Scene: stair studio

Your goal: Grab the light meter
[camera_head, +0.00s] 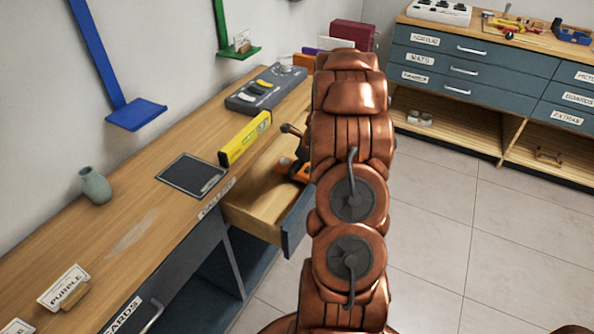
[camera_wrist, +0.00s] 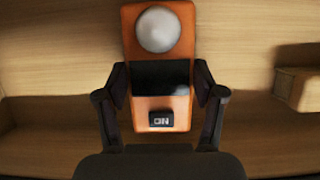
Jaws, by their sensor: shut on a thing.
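The light meter (camera_wrist: 160,104) is an orange device with a pale round dome, a dark screen and a button marked "ON". In the wrist view it lies between the two dark fingers of my gripper (camera_wrist: 162,98), which touch its left and right sides. My gripper is shut on it, over a wooden surface. In the head view part of the orange meter (camera_head: 287,162) shows inside the open drawer (camera_head: 255,207). My copper-coloured arm hides most of my gripper there.
A yellow level (camera_head: 245,138), a dark panel (camera_head: 192,175) and a grey switch box (camera_head: 264,88) are on the worktop beside the drawer. A vase (camera_head: 95,186) stands at left. A wooden block (camera_wrist: 299,89) lies right of the meter. Tiled floor is clear at right.

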